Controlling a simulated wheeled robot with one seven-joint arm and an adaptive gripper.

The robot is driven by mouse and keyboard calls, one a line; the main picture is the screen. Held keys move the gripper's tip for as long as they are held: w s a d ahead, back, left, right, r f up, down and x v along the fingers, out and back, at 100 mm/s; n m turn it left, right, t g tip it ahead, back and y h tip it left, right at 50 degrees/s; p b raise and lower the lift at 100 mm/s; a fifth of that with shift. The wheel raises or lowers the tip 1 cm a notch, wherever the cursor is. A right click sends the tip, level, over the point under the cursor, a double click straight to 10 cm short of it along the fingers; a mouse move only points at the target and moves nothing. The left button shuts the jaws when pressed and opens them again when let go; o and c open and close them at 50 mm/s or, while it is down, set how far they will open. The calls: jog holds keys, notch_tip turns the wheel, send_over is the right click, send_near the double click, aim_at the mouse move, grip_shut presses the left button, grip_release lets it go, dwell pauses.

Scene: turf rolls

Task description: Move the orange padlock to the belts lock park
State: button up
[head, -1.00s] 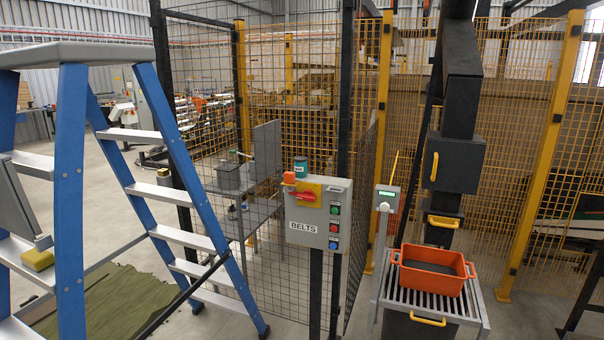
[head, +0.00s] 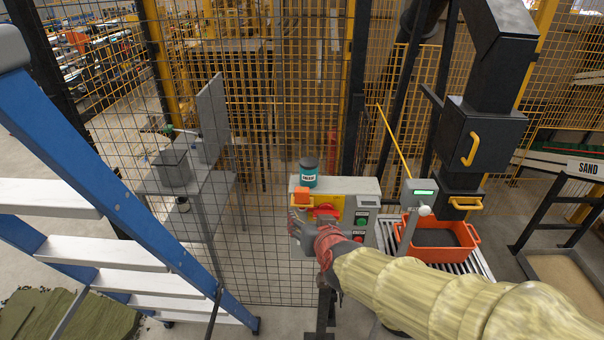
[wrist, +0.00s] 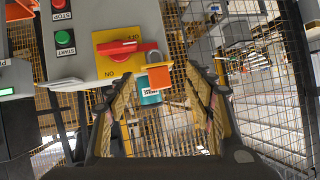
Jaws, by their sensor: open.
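The orange padlock (head: 301,196) sits at the upper left of the grey control box (head: 366,187), beside the red switch handle (head: 326,211) on its yellow plate. In the wrist view the padlock (wrist: 160,77) is at the end of the red handle (wrist: 125,48), its grey shackle showing. My gripper (head: 296,222) is just in front of and below the padlock in the head view. In the wrist view my gripper (wrist: 160,75) is open, the padlock appearing between its fingertips; I cannot tell the depth. I cannot make out a lock park; the box's lower front is hidden behind my gripper.
A teal-labelled tin (head: 309,174) stands on the box top near the padlock. A mesh fence (head: 265,250) is behind. A blue ladder (head: 130,225) is left. An orange crate (head: 462,248) and a grey post with a green display (head: 421,192) are right.

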aim_at(302, 194)
jog(key=w+t+h+p, duration=0.1)
jog(key=w, duration=0.3)
jog(key=w+a+t+h+p, duration=0.1)
jog(key=w+p, duration=0.1)
jog(key=w, duration=0.2)
jog(key=w+f+m+h+p, duration=0.1)
jog(key=w, duration=0.3)
jog(key=shift+a+t+h+p, duration=0.3)
jog(key=shift+a+t+p, duration=0.05)
jog(key=shift+a+t, duration=0.05)
jog(key=shift+c, duration=0.3)
jog(key=shift+r, duration=0.1)
jog(key=c, duration=1.3)
